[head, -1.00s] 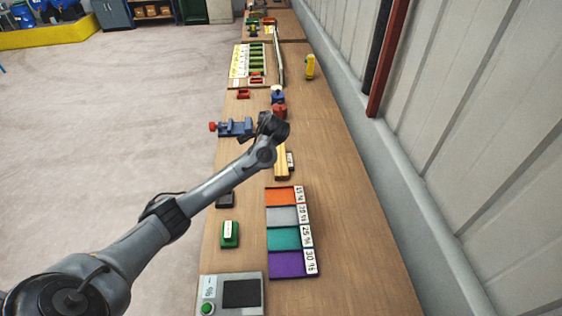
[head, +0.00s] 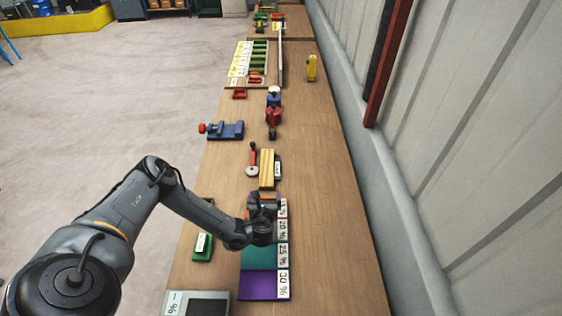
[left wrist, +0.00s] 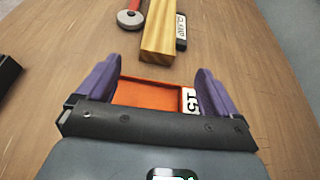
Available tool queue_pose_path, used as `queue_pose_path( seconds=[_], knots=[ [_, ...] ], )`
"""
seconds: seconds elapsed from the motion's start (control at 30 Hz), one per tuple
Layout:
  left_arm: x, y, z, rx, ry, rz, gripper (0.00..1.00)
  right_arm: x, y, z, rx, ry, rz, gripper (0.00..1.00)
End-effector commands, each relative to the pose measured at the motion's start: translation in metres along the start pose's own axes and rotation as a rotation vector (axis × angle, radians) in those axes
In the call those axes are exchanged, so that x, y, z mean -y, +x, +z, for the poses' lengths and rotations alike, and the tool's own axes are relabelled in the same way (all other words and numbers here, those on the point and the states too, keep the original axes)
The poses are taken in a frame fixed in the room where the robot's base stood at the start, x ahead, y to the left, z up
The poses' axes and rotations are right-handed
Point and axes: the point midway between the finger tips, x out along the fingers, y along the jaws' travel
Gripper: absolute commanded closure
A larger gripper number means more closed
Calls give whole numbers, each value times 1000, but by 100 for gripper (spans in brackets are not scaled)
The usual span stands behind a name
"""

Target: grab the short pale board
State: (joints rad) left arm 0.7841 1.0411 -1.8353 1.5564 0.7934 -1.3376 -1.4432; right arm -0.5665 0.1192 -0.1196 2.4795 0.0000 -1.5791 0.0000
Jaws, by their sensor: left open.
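The short pale board (head: 267,168) is a yellowish wooden block lying lengthwise on the bench. In the left wrist view the board (left wrist: 158,30) is beyond my fingertips, its near end just past the gap between them. My left gripper (head: 264,197) is open and empty, over the orange end of the coloured panel and a little short of the board. Its two purple fingers (left wrist: 157,66) show in the left wrist view, with the orange section between them. My right gripper is in neither view.
A small dark labelled block (head: 277,168) lies close along the board's right side. A red-handled tool with a round end (head: 252,160) is on its left. The coloured panel (head: 262,286) has percentage labels. A blue vise (head: 226,130) is farther back. Bench surface at right is clear.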

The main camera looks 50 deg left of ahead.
Motion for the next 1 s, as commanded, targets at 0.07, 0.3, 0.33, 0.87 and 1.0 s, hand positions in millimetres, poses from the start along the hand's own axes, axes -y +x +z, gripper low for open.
queue_pose_path(
  seconds=[0.07,0.3,0.33,0.87,1.0],
  knots=[
    [-8,2,-6,-3,22,3,6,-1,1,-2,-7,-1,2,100],
    [-11,28,-10,-5,32,5,6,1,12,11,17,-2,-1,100],
    [-10,32,-10,-4,30,5,6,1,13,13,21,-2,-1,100],
    [-4,76,-12,-5,29,3,6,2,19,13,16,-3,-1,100],
    [-2,93,-13,-4,29,4,6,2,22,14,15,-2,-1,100]
  ],
)
